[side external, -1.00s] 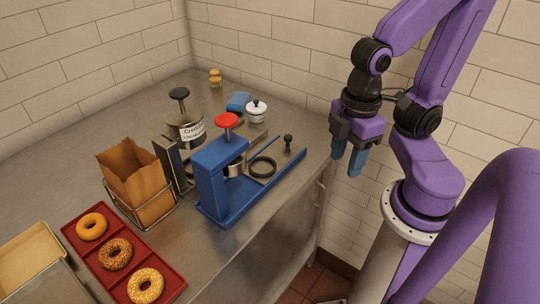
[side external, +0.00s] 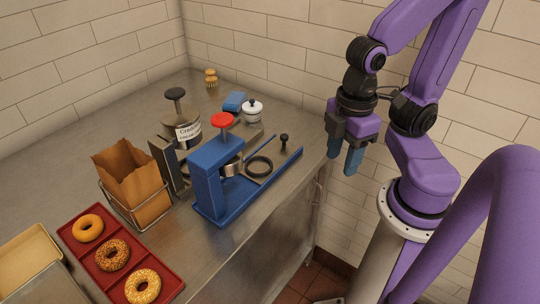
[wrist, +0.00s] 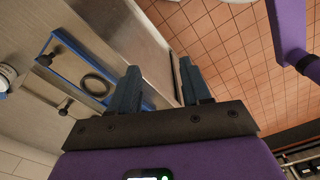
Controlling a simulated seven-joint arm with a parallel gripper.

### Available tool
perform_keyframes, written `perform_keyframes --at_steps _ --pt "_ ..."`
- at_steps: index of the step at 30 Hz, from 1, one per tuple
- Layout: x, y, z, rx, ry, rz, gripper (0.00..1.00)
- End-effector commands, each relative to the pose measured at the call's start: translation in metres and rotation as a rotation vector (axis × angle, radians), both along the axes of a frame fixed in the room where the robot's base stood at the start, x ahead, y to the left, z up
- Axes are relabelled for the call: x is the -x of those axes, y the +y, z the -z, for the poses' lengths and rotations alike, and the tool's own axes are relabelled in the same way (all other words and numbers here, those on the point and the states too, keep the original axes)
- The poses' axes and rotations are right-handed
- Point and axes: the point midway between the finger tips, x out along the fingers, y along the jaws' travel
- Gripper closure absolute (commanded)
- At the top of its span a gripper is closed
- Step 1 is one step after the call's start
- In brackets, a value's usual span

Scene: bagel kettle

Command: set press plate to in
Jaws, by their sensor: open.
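A blue press (side external: 207,180) stands on the metal counter, with a red knob (side external: 222,120) on top and a round metal piece (side external: 232,168) under its head. I cannot tell for sure which part is the press plate. A dark ring (side external: 259,158) lies within the long blue base, and a black knob (side external: 284,138) stands near its far end. The base (wrist: 70,78) and ring (wrist: 98,84) also show in the wrist view. My gripper (side external: 344,158) is open and empty, beyond the counter's right edge and apart from the press. Its fingers show in the wrist view (wrist: 160,86).
A labelled canister (side external: 186,133), a white jar (side external: 252,113) and a blue block (side external: 235,101) stand behind the press. A paper bag (side external: 130,178) in a wire holder and a red tray (side external: 96,253) with bagels are at left. Tiled walls stand behind.

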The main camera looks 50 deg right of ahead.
Motion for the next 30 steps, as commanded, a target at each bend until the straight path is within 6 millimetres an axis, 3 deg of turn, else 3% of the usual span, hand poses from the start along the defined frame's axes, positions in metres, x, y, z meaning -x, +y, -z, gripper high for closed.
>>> perform_keyframes --at_steps 5,14,24,30 --pt "-0.009 0.001 -0.003 0.002 -0.001 -0.013 0.52" --pt "-0.079 -0.006 -0.020 0.014 -0.004 -0.140 0.52" --pt "-0.162 -0.051 -0.039 0.027 -0.001 -0.316 0.52" --pt "-0.196 -0.088 -0.048 0.030 0.005 -0.410 0.52"
